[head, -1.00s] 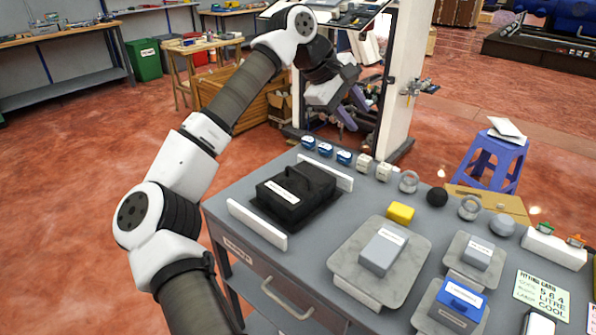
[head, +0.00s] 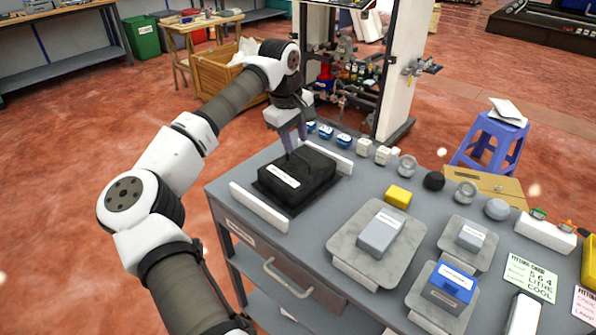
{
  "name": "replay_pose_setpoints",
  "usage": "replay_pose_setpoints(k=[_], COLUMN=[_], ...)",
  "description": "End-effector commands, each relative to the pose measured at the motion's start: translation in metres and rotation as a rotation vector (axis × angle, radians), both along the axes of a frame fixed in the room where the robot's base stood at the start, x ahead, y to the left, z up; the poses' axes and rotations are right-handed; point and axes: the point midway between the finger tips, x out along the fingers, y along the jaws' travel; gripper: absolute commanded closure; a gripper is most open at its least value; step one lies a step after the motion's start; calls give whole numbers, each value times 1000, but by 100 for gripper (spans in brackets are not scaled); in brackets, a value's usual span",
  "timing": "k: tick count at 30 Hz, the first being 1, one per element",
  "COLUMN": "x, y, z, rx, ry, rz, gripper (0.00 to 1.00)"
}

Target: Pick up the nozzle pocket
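The label lettering is too small to read, so I cannot tell for sure which piece is the nozzle pocket. A black block (head: 296,172) with a white label lies on a dark base on the grey table, between two white rails. My gripper (head: 294,146) points down over the block's far edge. Its two fingers look apart, with nothing seen between them. I cannot tell whether the tips touch the block. Other labelled pieces are a grey box (head: 381,232), a smaller grey box (head: 472,236) and a blue box (head: 453,281), each on a grey plate.
White rails (head: 259,208) flank the black block. A yellow block (head: 398,196), a black ball (head: 434,181) and small blue and white parts line the back of the table (head: 320,235). A white post (head: 400,75) stands behind. A purple stool (head: 490,140) is beyond.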

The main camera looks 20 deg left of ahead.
Motion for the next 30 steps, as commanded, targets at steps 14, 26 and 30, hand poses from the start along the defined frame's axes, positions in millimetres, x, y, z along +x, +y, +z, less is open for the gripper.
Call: replay_pose_setpoints(k=[14,26,30], x=[3,3,3], y=[-5,-5,-5], z=[-41,-40,-40], rx=[-1,-2,-2], ry=[0,1,1], rz=[-1,0,0], gripper=[65,100,100])
